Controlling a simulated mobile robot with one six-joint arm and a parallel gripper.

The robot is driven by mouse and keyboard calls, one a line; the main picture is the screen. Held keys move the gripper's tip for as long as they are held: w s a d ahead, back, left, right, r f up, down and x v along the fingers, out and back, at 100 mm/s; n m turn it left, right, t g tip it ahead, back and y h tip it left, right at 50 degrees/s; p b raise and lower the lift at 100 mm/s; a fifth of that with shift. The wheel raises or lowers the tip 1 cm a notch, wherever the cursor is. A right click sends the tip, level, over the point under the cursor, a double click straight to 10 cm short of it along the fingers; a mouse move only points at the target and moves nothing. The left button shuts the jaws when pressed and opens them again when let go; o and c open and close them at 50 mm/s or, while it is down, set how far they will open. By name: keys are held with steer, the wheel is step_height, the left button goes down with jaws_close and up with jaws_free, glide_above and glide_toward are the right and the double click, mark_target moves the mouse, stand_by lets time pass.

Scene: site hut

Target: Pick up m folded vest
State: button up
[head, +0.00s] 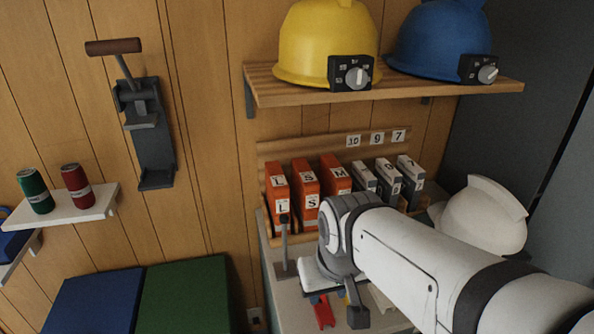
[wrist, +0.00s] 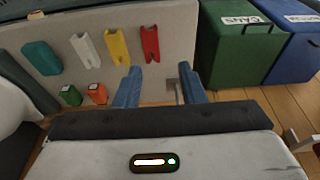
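The M folded vest (head: 335,174) is an orange upright block with a white M label. It stands in the wooden rack, the rightmost of three orange vests, beside the S vest (head: 305,185) and the L vest (head: 276,190). My arm covers its lower part in the head view. In the wrist view my gripper (wrist: 160,82) has its two blue fingers spread apart, with nothing held between them. It points down at a pale surface, and no vest shows in that view.
Grey-white numbered packs (head: 387,180) stand right of the vests. A shelf (head: 420,90) with yellow (head: 325,40) and blue (head: 440,42) helmets hangs above. A white helmet (head: 482,218) sits at right. A green bin (wrist: 235,45) and a blue bin (wrist: 294,50) stand on the floor.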

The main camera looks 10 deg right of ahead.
steer(key=shift+o, duration=0.4)
steer(key=o, duration=0.6)
steer(key=w+d+b, duration=0.2)
steer(key=w, duration=0.3)
steer(key=w+d+t+b, duration=0.1)
steer(key=w+d+b, duration=0.2)
steer(key=w, duration=0.2)
steer(key=w+d+r+t+b, duration=0.1)
steer(key=w+d+b, duration=0.2)
steer(key=w, duration=0.2)
steer(key=shift+w, duration=0.35)
steer(key=t+b, duration=0.2)
steer(key=b, duration=0.1)
glide_toward(336, 167)
steer(key=x, duration=0.3)
steer(key=s+x, duration=0.1)
steer(key=x, duration=0.1)
steer(key=shift+f, duration=0.3)
steer(key=shift+w, duration=0.4)
steer(key=shift+x, duration=2.75)
